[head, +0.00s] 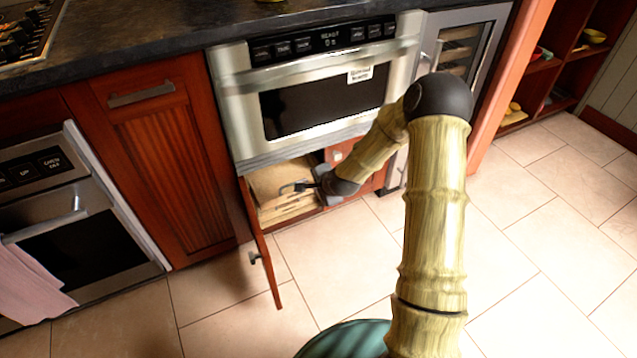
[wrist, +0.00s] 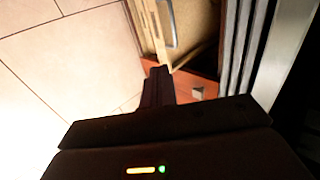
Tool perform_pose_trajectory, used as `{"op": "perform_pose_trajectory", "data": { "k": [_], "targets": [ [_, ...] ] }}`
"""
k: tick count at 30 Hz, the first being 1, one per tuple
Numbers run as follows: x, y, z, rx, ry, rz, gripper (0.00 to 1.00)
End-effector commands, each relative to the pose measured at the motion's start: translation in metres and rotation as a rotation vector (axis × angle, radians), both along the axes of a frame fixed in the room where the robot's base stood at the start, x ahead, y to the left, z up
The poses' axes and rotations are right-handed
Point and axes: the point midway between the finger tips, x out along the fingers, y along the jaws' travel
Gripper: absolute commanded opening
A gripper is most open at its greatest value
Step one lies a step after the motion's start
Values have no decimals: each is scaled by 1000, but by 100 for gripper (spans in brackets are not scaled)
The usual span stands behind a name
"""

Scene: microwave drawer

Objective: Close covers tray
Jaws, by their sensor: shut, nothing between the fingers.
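Pale wooden pull-out trays (head: 287,208) show in the open cabinet below the microwave; which one is the covers tray I cannot tell. A pale wooden tray (wrist: 150,35) with a grey metal handle (wrist: 172,25) also shows at the top of the wrist view. My gripper (head: 284,188) is at the front of the cabinet opening, over the trays in the head view. In the wrist view, my gripper (wrist: 158,72) has its dark fingers together with nothing between them, their tips close to the tray's edge. Whether they touch it I cannot tell. My wrist hides the right part of the opening.
The left cabinet door (head: 264,255) stands open into the room. A microwave (head: 325,100) is above the opening. An oven (head: 75,210) with a pink towel (head: 32,280) is at the left. A red panel with a knob (wrist: 198,93) is near my fingers. The tiled floor is clear.

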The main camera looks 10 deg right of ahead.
Motion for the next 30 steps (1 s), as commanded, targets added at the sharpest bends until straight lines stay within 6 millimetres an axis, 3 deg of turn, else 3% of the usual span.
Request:
{"op": "perform_pose_trajectory", "data": {
  "k": [11, 16, 23, 30],
  "targets": [
    [-2, 0, 2, -5, 2, 7, 0],
    [-16, 3, 21, -85, 17, 102, 0],
    [-72, 5, 76, -333, 84, 408, 0],
    [-150, -4, 137, -567, 172, 732, 0]
  ]
}}
